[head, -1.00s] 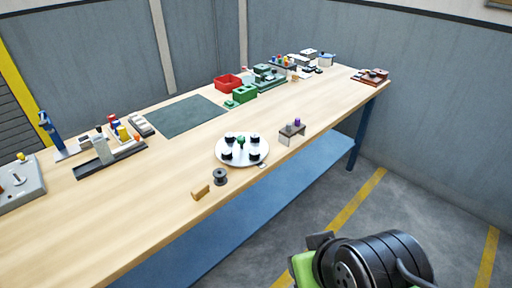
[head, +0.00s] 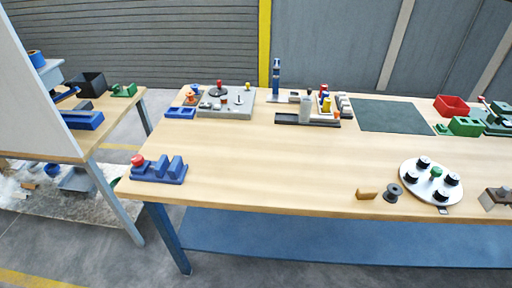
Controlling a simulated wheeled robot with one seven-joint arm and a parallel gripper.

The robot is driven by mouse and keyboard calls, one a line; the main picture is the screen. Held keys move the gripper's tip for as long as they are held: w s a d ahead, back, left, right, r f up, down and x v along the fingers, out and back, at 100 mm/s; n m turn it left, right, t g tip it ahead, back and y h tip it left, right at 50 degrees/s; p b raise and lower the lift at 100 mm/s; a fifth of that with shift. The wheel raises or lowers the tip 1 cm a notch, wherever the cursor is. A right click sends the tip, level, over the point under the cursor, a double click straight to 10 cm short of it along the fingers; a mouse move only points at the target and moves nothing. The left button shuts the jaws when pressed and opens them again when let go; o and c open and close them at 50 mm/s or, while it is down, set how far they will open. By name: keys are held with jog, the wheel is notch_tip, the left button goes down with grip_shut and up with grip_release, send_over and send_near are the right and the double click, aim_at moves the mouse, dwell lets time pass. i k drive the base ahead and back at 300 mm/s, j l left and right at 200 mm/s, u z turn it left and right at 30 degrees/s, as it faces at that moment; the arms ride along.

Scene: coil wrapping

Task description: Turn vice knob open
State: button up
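I cannot tell for sure which fixture is the vice. A blue fixture with upright jaw-like blocks (head: 170,170) sits at the wooden workbench's front left corner. A red round knob (head: 137,160) is at its left end. Whether its jaws are open or shut is too small to tell. My gripper and arm are not in view.
The long workbench (head: 260,165) has a clear middle. A round plate with black knobs (head: 408,170), a dark spool (head: 393,192) and a wooden block (head: 367,195) are at front right. A grey panel fixture (head: 240,105) stands behind. A second table (head: 125,110) is left, across a gap.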

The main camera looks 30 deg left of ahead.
aim_at(137, 160)
jog(key=u, duration=2.2)
jog(key=i+j+z, duration=0.1)
jog(key=i+j, duration=0.6)
jog(key=i+j+z, duration=0.15)
jog(key=i+j, duration=0.25)
jog(key=i+j+z, duration=0.1)
jog(key=i+j, duration=0.25)
jog(key=i+j+z, duration=0.1)
jog(key=i+j, duration=0.25)
jog(key=j, duration=0.15)
jog(key=i+j, duration=0.3)
jog(key=j, duration=0.15)
jog(key=i+j+z, duration=0.15)
jog(key=i+j, duration=0.15)
jog(key=j, duration=0.15)
jog(key=i, duration=0.5)
